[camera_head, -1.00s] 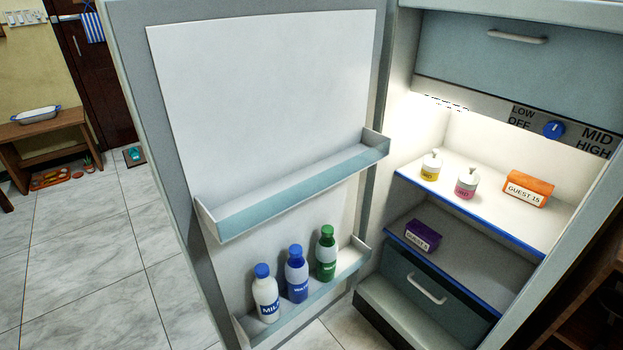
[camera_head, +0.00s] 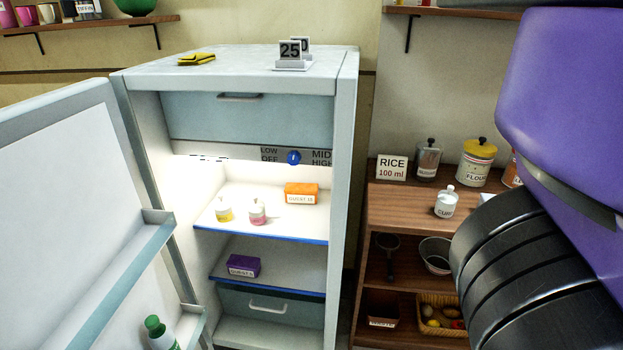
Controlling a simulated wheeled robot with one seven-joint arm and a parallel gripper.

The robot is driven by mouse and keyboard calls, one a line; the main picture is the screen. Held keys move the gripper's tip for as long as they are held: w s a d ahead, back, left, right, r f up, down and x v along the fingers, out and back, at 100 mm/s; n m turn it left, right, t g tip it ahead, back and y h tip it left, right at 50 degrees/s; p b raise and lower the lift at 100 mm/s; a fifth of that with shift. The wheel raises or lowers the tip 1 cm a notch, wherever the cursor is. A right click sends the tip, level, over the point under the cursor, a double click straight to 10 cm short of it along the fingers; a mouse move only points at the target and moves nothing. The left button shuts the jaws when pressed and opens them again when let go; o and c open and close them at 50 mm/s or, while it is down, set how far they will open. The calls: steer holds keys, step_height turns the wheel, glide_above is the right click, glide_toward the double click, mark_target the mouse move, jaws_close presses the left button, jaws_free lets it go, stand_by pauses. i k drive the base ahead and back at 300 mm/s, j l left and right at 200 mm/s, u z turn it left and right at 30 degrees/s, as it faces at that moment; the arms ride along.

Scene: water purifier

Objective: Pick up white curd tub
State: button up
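The white curd tub (camera_head: 446,202) stands upright on the top of the wooden shelf unit, right of the fridge. It has a white knobbed lid and a dark label on its front. My arm fills the right side of the view, its black ribbed part close to the tub in the picture. My gripper is outside the view, so its opening and distance to the tub are hidden.
The fridge (camera_head: 349,120) stands open, its door (camera_head: 60,190) swung left. A rice sign (camera_head: 391,168), a lidded canister (camera_head: 429,160) and a yellow-lidded flour tin (camera_head: 476,162) stand behind the tub. A white object right of it is partly covered by my arm.

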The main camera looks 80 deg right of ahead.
mark_target(443, 208)
steer(key=z, duration=0.5)
steer(key=l+z, duration=0.1)
steer(key=z, duration=0.4)
steer(key=l+z, duration=0.1)
steer(key=z, duration=1.4)
steer(key=k+j+u, duration=0.2)
steer(key=j, duration=0.15)
steer(key=j+u, duration=0.2)
steer(key=j, duration=0.15)
steer(key=k+j+u, duration=0.2)
steer(key=j, duration=0.2)
steer(key=i, duration=0.1)
